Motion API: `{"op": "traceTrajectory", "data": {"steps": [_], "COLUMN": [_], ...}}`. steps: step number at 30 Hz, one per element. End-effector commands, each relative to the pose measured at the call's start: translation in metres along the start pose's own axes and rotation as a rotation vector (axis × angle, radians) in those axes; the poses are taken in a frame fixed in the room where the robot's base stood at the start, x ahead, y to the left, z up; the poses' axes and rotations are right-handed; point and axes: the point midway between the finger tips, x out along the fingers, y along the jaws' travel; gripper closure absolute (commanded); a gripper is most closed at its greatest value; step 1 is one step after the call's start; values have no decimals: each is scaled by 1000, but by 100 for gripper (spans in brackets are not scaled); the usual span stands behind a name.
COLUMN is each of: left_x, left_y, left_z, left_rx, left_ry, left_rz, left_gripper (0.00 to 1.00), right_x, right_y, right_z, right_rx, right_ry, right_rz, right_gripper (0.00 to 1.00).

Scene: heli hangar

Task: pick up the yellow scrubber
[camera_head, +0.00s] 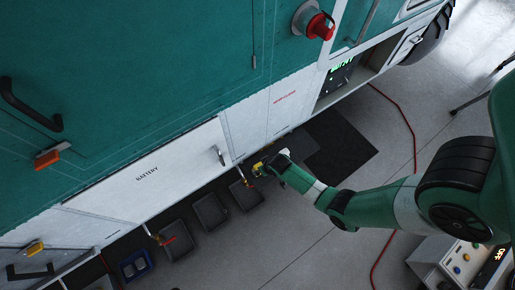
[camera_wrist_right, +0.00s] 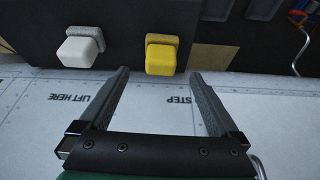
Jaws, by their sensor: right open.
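The yellow scrubber (camera_wrist_right: 160,55) is a small block with a wider back. It is at the top centre of the right wrist view, against a dark surface. My right gripper (camera_wrist_right: 160,76) is open and empty. The scrubber lies just beyond the fingertips, roughly centred between them and not gripped. In the head view my right gripper (camera_head: 268,163) is low by the white lower panels. A small yellow patch (camera_head: 258,169) shows beside it, but I cannot tell whether it is the scrubber. My left gripper is not in view.
A white block (camera_wrist_right: 80,48) sits left of the scrubber on the dark surface. A white panel marked BATTERY (camera_head: 150,172) and several dark trays (camera_head: 210,211) line the vehicle's side. A red cable (camera_head: 410,128) crosses the open floor.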

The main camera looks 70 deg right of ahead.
Motion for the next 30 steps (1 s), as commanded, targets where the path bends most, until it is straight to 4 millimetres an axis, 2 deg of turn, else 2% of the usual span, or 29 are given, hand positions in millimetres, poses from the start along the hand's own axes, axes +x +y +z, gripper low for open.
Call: {"op": "traceTrajectory", "data": {"steps": [1,3,10,16,19,28,30], "left_x": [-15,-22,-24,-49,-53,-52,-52], "left_y": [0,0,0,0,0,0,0], "left_z": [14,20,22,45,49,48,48], "left_rx": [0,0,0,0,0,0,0], "left_ry": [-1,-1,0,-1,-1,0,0], "left_rz": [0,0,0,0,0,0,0], "left_gripper": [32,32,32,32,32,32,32], "right_x": [20,29,33,66,78,81,81], "right_y": [0,0,0,-1,-1,-1,-1], "right_z": [3,3,-1,-1,-3,-4,-4], "right_rx": [0,0,0,1,0,0,0], "right_ry": [2,1,2,3,0,1,1], "right_rz": [0,0,0,0,0,0,0], "right_gripper": [3,3,3,3,3,3,15]}}
